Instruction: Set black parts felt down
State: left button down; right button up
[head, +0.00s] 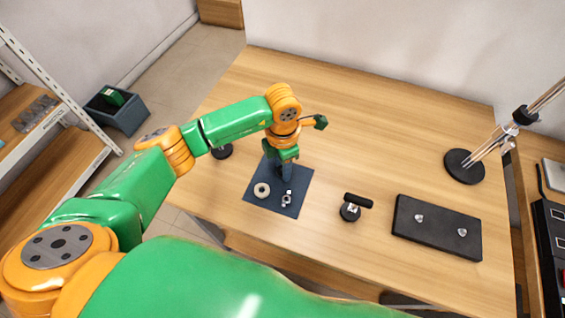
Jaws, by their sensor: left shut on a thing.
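The black parts felt (255,202), a dark blue-black square, appears to lie flat on the wooden table, left of the middle. A pale ring (261,190) and a small shiny metal part (286,199) rest on it. My left gripper (287,176) points down at the far edge of the felt and is shut on it there. The fingertips are small and dark against the felt, so the exact grip is hard to see. My right gripper is not in view.
Right of the felt stand a black-handled tool (353,206) and a black plate (437,229) with two metal knobs. A black round lamp base (464,167) is at the far right. A dark round object (222,151) sits left of the felt. The table's back is clear.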

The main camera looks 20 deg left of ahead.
pick_arm(q)
jog(key=shift+d+f, duration=0.1)
jog(key=shift+f, duration=0.1)
jog(key=shift+c, duration=2.2)
grip_release()
jog(key=shift+r, duration=0.1)
jog(key=shift+r, duration=0.35)
notch_tip(320, 180, up, 12)
jog(key=b, duration=0.1)
jog(key=shift+f, duration=0.15)
